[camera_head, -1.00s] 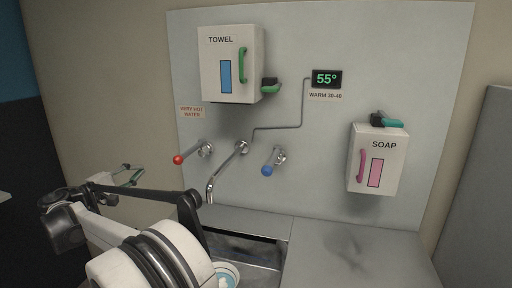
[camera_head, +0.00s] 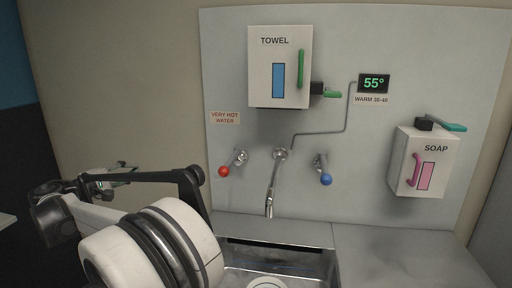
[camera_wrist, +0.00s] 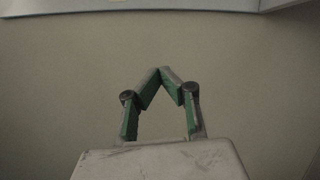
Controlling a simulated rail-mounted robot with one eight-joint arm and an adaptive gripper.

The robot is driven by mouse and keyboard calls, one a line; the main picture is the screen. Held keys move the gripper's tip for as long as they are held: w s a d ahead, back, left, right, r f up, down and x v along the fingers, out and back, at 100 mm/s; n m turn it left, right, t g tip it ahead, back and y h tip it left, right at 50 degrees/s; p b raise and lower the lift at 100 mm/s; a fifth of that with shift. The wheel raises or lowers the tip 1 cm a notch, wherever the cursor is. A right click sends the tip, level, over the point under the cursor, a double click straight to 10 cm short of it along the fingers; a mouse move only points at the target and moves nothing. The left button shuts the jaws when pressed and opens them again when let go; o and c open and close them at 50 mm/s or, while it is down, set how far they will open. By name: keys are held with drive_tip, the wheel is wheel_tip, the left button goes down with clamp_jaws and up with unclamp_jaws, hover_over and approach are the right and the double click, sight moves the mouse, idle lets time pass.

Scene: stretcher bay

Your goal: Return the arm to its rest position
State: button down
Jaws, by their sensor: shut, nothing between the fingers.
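My arm shows at the lower left of the head view. My gripper (camera_head: 112,178) is at its far end, left of the wall panel and well apart from the taps and dispensers. In the wrist view my gripper (camera_wrist: 164,73) has its green and grey fingers together at the tips, with nothing between them. Behind the fingers is a plain beige wall (camera_wrist: 60,85). In the head view my arm links hide part of the sink's left side.
The wall panel (camera_head: 376,195) carries a towel box (camera_head: 262,92), soap box (camera_head: 437,180), red-knobbed tap (camera_head: 224,171), blue-knobbed tap (camera_head: 326,179) and spout (camera_head: 271,190). A sink (camera_head: 318,262) lies below. The display (camera_head: 374,83) reads 55°. The right counter (camera_head: 390,250) is clear.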

drive_tip(key=d+r+m+g+y, duration=0.1)
drive_tip(key=d+r+m+g, duration=0.15)
drive_tip(key=d, duration=1.35)
drive_tip(key=d+r+m+g+y, duration=0.1)
drive_tip(key=d+r+m+g, duration=0.15)
drive_tip(key=d, duration=1.25)
drive_tip(key=s+d+f+m+g+y, duration=0.2)
drive_tip(key=s+d, duration=0.8)
drive_tip(key=d, duration=0.1)
drive_tip(key=s+d+f+m+g+y, duration=0.2)
drive_tip(key=s+d+f, duration=0.1)
drive_tip(key=s+d, duration=0.85)
drive_tip(key=s+d+f+m+y, duration=0.1)
drive_tip(key=s+d+f+m, duration=0.1)
drive_tip(key=s+f, duration=0.2)
drive_tip(key=s+d+f+m+y, duration=0.1)
drive_tip(key=s+f, duration=0.4)
drive_tip(key=s, duration=0.6)
drive_tip(key=shift+d+m+t+y, duration=0.3)
drive_tip(key=shift+d+m+t, duration=0.1)
drive_tip(key=shift+d+m, duration=0.6)
